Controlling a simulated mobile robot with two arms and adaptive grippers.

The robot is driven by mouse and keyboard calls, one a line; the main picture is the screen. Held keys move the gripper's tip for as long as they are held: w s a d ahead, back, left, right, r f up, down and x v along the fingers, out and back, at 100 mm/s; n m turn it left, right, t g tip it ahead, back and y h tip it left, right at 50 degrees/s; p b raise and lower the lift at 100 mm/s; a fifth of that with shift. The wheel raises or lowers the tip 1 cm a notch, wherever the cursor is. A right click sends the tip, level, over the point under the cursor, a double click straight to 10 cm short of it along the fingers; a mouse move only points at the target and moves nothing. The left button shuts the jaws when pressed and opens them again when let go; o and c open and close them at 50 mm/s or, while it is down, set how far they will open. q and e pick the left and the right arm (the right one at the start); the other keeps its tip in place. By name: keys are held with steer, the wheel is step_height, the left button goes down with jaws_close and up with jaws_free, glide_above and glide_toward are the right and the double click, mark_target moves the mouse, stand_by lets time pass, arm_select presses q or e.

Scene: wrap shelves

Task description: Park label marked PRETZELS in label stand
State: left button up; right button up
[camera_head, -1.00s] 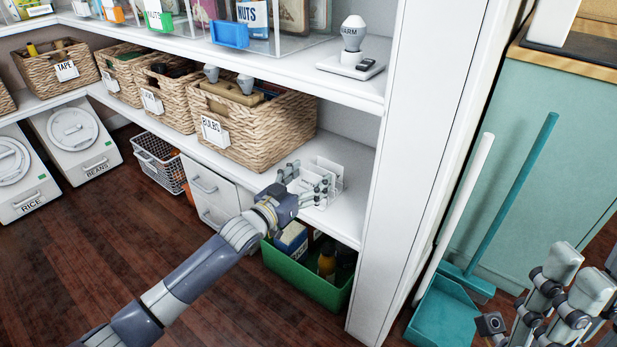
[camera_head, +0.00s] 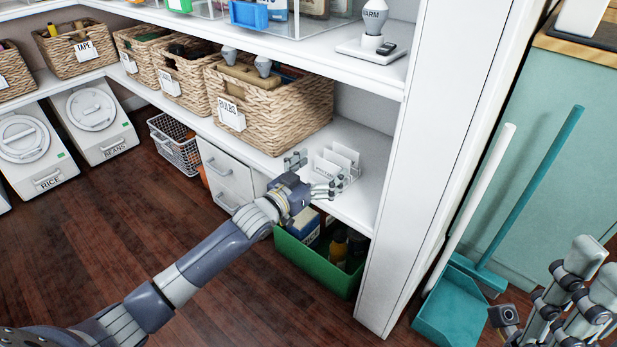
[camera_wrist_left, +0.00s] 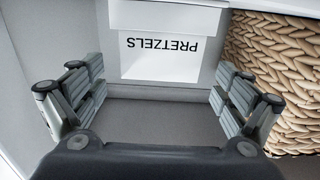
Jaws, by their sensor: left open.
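The white label marked PRETZELS (camera_wrist_left: 160,55) stands in front of my left gripper, its text upside down in the left wrist view. In the head view the small label (camera_head: 324,169) is at the front of the white label stand (camera_head: 346,156), on the lower shelf near the right upright. A white edge of the stand (camera_wrist_left: 165,16) shows behind the label in the wrist view. My left gripper (camera_head: 311,174) is open, its fingers on either side of the label with gaps; it also shows in the wrist view (camera_wrist_left: 155,85). My right gripper (camera_head: 580,300) is at bottom right, far from the stand.
A wicker basket marked BULBS (camera_head: 285,118) stands left of the label stand. A green crate (camera_head: 315,265) is below the shelf, beside white drawers (camera_head: 225,175). The upper shelf (camera_head: 330,60) overhangs the stand. A teal dustpan (camera_head: 450,308) stands right of the upright.

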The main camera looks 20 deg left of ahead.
arm_select(q)
steer(key=v, duration=1.1)
steer(key=shift+s, duration=0.2)
steer(key=shift+r, duration=0.15)
